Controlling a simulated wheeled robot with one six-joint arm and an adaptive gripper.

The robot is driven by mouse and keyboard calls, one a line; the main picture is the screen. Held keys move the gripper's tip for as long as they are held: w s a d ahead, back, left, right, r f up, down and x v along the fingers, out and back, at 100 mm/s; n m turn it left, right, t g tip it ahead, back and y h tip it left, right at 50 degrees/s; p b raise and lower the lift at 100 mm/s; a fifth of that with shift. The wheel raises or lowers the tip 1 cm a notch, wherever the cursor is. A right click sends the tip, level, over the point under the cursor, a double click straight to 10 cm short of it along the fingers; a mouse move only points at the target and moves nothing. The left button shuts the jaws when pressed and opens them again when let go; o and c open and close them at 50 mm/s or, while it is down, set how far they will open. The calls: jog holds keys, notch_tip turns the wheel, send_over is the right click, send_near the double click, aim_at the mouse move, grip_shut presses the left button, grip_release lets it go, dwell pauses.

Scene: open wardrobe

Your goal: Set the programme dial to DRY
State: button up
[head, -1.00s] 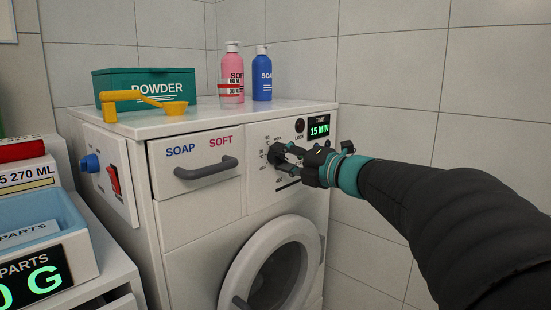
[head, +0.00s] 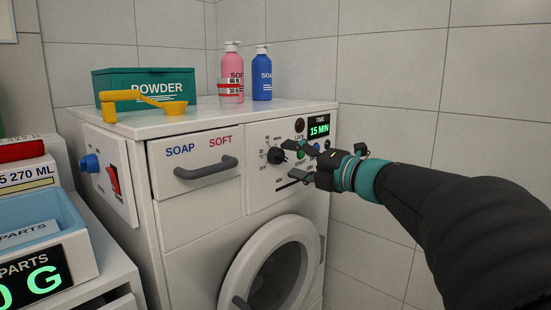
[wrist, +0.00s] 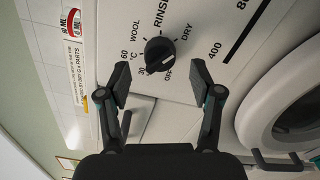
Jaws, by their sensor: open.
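The programme dial (wrist: 159,54) is a round black knob on the washing machine's white front panel, and it also shows in the head view (head: 275,156). OFF, 30, 60, °C, WOOL, RINSE and DRY are printed around it in the wrist view. My gripper (wrist: 160,83) is open and empty. Its fingers are spread to either side, short of the dial and apart from it. In the head view my gripper (head: 297,167) is just right of the dial.
The detergent drawer (head: 197,163) is left of the dial, with the round door (head: 233,270) below. A TIME display (head: 319,126) reads 15 MIN. A teal powder box (head: 150,82), yellow scoop (head: 125,97), pink bottle (head: 233,60) and blue bottle (head: 262,75) stand on top.

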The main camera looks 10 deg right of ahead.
jog(key=v, duration=0.8)
jog(key=shift+s+d, duration=0.25)
jog(key=shift+s, duration=0.05)
